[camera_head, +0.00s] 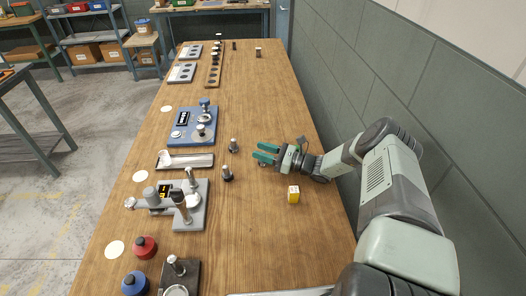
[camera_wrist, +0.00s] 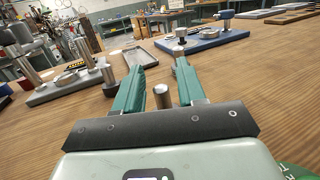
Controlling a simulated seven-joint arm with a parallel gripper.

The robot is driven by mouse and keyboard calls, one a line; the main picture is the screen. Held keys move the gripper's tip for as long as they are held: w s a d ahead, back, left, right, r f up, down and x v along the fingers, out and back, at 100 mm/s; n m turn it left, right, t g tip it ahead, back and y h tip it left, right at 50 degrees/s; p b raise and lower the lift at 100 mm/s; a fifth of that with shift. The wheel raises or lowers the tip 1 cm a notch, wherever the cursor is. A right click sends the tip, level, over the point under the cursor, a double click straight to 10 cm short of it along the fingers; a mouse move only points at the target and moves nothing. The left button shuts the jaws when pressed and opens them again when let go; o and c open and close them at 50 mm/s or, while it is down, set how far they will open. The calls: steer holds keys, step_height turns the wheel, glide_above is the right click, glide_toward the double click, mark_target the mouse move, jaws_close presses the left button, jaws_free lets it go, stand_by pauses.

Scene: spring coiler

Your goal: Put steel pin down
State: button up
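My gripper (camera_head: 264,153) is over the right half of the table, its green fingers pointing left. The fingers are apart and no pin is clasped. A steel pin (camera_head: 234,145) stands upright just left of the fingertips.
A grey fixture (camera_head: 199,216), a shallow metal tray (camera_head: 203,161) and a blue fixture (camera_head: 209,137) stand to the left. Red (camera_head: 145,247) and blue (camera_head: 135,284) round parts are front left. A wall runs along the right.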

steer(key=shift+o, duration=0.4)
steer(key=shift+s+f, duration=0.2)
steer(key=shift+f, duration=0.15)
steer(key=shift+r, duration=0.25)
steer(key=shift+s+d+r, duration=0.1)
steer(key=shift+s+d, duration=0.1)
steer(key=shift+d, duration=0.4)
steer(key=shift+s+d+r, duration=0.1)
steer(key=shift+s+d, duration=0.15)
steer(key=shift+d, duration=0.35)
steer(key=shift+s+d+r, duration=0.1)
steer(key=shift+s+d, duration=0.1)
steer(key=shift+d, duration=0.4)
steer(key=shift+o, duration=0.3)
